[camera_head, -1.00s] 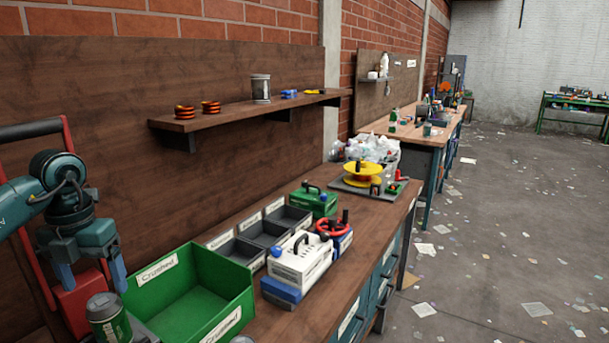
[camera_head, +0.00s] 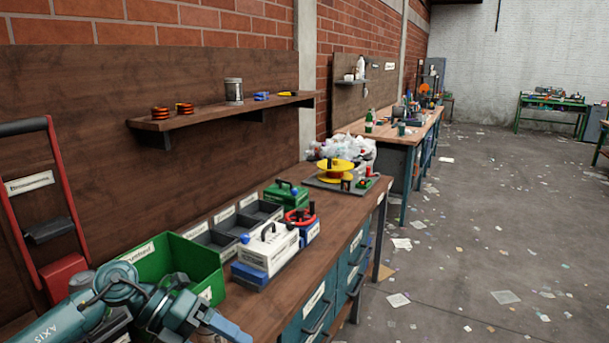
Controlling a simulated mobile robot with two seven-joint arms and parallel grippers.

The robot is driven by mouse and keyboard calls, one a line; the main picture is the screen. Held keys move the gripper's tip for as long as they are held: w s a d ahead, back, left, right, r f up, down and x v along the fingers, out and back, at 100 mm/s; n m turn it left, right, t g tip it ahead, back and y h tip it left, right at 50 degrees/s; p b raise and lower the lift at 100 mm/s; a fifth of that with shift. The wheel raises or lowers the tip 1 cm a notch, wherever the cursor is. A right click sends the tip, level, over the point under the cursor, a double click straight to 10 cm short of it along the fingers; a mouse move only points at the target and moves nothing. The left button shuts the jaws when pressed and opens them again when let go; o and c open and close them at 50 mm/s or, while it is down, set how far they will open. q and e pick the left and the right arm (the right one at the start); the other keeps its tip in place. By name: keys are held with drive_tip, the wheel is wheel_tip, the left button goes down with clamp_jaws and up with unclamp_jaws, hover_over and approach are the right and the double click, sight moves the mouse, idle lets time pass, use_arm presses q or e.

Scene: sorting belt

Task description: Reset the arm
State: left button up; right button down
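My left arm comes in from the lower left. Its gripper (camera_head: 225,326) is low in the picture, in front of the green bin (camera_head: 208,284) and over the bench's near edge. A blue finger shows, pointing to the lower right. The fingers overlap from this angle, so I cannot tell whether they are open or shut. I see nothing clearly held in them. The arm covers the near part of the green bin. My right gripper is out of view.
The wooden bench (camera_head: 338,212) holds grey bins (camera_head: 213,241), a white-and-blue box (camera_head: 268,252), a green box (camera_head: 286,195) and a yellow reel (camera_head: 334,172). A wooden shelf (camera_head: 205,116) hangs above. Open floor (camera_head: 470,240), scattered with papers, lies to the right.

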use_arm(q)
drive_tip(key=s+d+r+n+t+h, duration=0.1)
drive_tip(key=s+d+n+t+h, duration=0.2)
drive_tip(key=d+h, duration=0.45)
drive_tip(key=s+a+f+n+t+y, duration=0.25)
drive_tip(key=f+n+t+y, duration=0.45)
drive_tip(key=n, duration=0.7)
drive_tip(key=s+a+f+n+t+y, duration=0.1)
drive_tip(key=a+f+n+t+y, duration=0.5)
drive_tip(key=n, duration=0.9)
drive_tip(key=s+d+f+n+g+y, duration=0.1)
drive_tip(key=s+f+n+g+y, duration=0.1)
drive_tip(key=s+f+g, duration=0.2)
drive_tip(key=s+f, duration=0.3)
drive_tip(key=f, duration=0.2)
drive_tip(key=shift+s+d+f+n, duration=0.15)
drive_tip(key=shift+s+n, duration=0.25)
